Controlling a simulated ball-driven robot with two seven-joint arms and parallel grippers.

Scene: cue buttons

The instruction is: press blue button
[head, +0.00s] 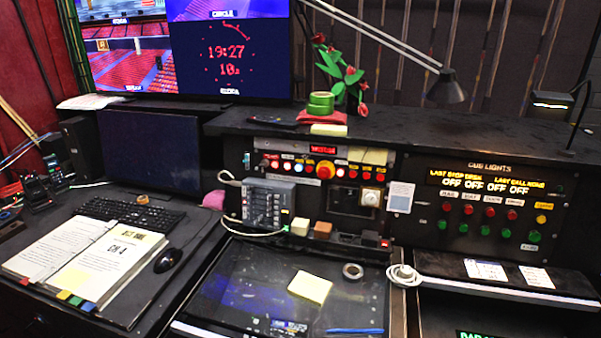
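A row of small lit buttons (287,166) runs along the upper part of the middle console panel. Most glow red, and a few near the left of the row look pale or bluish-white; they are too small to tell whether one is blue. A larger red knob (325,170) sits in the same row. The cue lights panel (490,210) on the right has red buttons over green ones and a yellow one (541,219); no blue button shows clearly there. Neither of my grippers is in view.
A grey mixer box (268,204) with a cable stands before the middle panel. A desk lamp (446,88) hangs over the console top. An open binder (80,262), keyboard (132,214) and mouse (168,260) fill the left desk.

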